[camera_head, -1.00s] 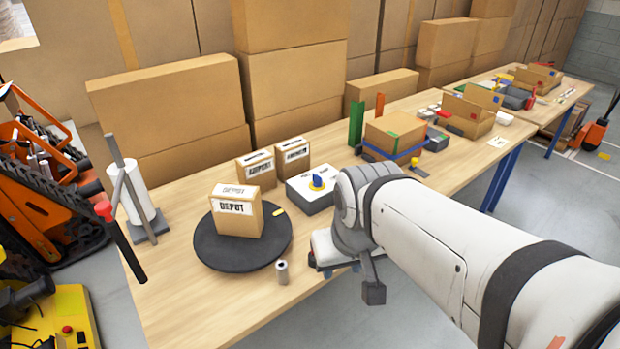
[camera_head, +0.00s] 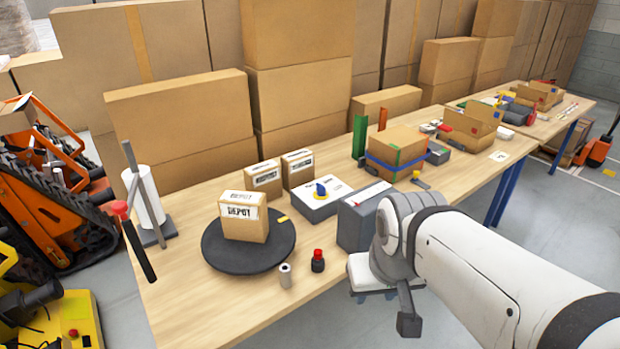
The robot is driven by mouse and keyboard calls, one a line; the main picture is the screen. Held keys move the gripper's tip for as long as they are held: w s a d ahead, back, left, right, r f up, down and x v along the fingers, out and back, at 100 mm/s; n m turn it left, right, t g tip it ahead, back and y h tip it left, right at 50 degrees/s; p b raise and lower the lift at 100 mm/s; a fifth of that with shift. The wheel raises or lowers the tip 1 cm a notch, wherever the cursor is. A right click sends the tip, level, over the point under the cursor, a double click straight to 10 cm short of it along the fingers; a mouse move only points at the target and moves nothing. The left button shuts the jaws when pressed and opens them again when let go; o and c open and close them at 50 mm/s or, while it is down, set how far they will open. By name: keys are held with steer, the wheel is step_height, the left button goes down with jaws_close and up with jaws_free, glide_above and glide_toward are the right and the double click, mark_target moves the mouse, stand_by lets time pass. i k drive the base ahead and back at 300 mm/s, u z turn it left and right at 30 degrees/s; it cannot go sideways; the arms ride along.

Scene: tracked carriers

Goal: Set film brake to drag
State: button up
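A white film roll (camera_head: 148,198) stands upright on a grey base at the table's left end. Beside it is a dark post with a lever bearing a red knob (camera_head: 118,208); a black handle slants down below the knob. A low grey box with a white top (camera_head: 318,206) carries a blue pointer knob (camera_head: 321,190) on a yellow ring. I cannot tell which control is the film brake, and any setting marks are too small to read. My gripper (camera_head: 372,291) is at the table's front edge, right of both controls and apart from them. My wrist largely hides its fingers.
A DEPOT carton (camera_head: 243,226) sits on a black turntable (camera_head: 230,262). A small grey cylinder (camera_head: 285,276), a red-capped bottle (camera_head: 318,262) and a grey box (camera_head: 357,222) stand near the front edge. Two cartons stand behind. The front left tabletop is clear.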

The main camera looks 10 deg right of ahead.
mark_target(320, 189)
steer(key=i, duration=1)
steer(key=u, duration=0.65)
steer(key=k, duration=0.95)
steer(key=z, duration=0.75)
steer(key=i, duration=1)
steer(key=z, duration=0.05)
